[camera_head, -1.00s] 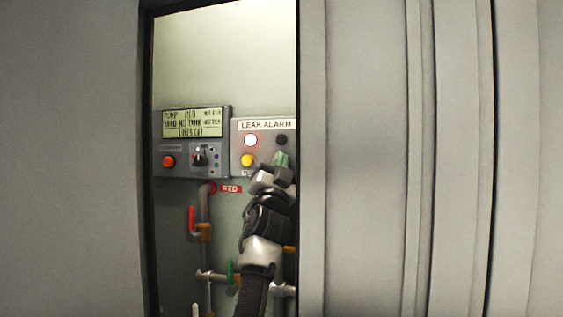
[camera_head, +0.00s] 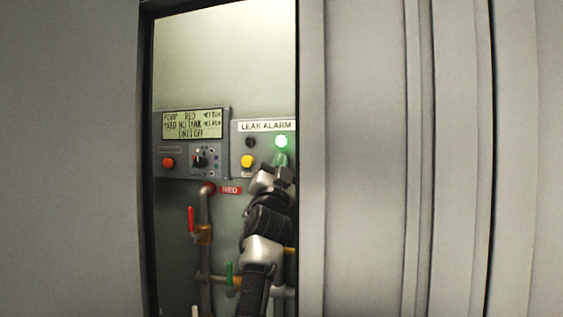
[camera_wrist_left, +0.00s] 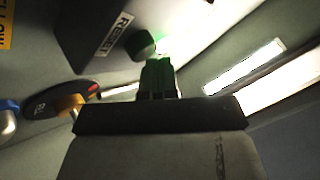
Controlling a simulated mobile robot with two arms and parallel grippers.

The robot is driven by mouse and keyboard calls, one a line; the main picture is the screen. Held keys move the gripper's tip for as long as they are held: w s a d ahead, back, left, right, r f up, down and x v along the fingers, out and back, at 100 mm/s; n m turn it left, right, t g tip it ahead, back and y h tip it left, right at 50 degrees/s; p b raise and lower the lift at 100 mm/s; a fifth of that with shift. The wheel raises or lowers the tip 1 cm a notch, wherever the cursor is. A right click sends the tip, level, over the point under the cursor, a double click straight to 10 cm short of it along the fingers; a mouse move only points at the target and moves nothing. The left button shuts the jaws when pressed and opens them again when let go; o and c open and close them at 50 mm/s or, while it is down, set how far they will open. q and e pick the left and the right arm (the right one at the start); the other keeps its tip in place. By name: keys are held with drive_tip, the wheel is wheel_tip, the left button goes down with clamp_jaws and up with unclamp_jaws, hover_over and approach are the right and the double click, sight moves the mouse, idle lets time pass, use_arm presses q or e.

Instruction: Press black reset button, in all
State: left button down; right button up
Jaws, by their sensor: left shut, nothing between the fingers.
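The leak alarm box (camera_head: 236,142) hangs on the back wall of the bay, with a yellow button (camera_head: 247,161) and two round lamps. The right lamp (camera_head: 281,141) glows green and the left lamp (camera_head: 249,142) is dark. In the left wrist view the black reset button (camera_wrist_left: 140,43) sits beside the RESET label (camera_wrist_left: 117,34). My left gripper (camera_head: 281,160) is shut and empty at the box's lower right and hides the button in the head view. Its fingertips (camera_wrist_left: 157,62) are right by the button; I cannot tell if they touch. My right gripper is out of view.
A pump panel (camera_head: 192,143) with a display, a red button and a knob is left of the alarm box. Pipes with a red-handled valve (camera_head: 191,219) and a green-handled valve (camera_head: 229,274) run below. Grey walls (camera_head: 370,160) flank the narrow opening.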

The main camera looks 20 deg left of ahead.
use_arm(q)
drive_tip(key=shift+s+f, duration=0.1)
drive_tip(key=shift+s, duration=0.55)
drive_tip(key=s+p, duration=0.2)
drive_tip(key=s, duration=0.3)
idle(0.7)
